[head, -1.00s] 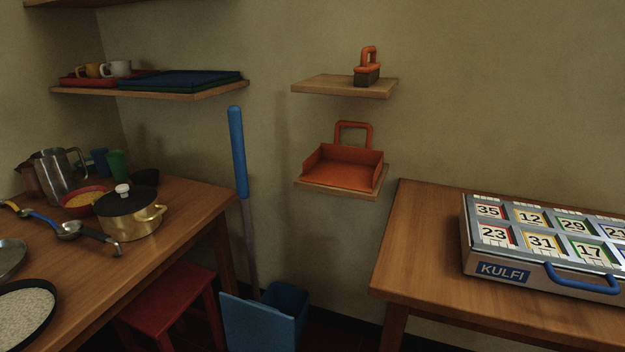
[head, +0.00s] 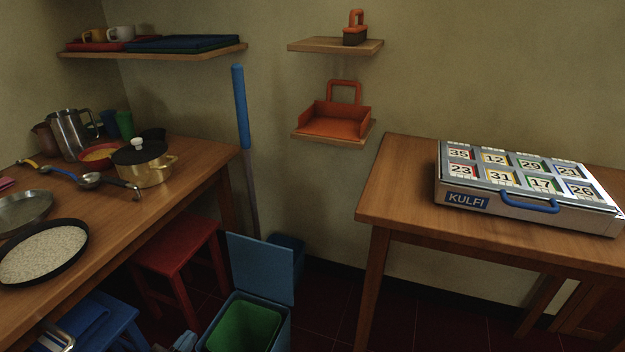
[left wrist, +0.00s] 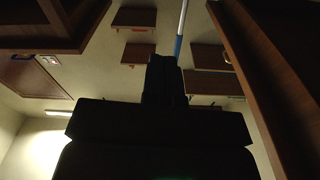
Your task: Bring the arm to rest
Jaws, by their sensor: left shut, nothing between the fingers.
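My left gripper (left wrist: 162,60) shows as a dark silhouette in the middle of the left wrist view, its fingers together with nothing seen between them. In the head view, what looks like a small grey part of it (head: 185,342) shows at the bottom edge, low beside the bin and below the table tops. It holds nothing and appears clear of the tables. Most of the left arm is out of the head view. My right gripper is in neither view.
A left table (head: 185,161) carries a brass pot (head: 150,174), pans and ladles. Below it are a red stool (head: 178,246), a blue stool (head: 122,318) and an open blue bin (head: 262,268). A right table (head: 392,190) holds a KULFI case (head: 510,203).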

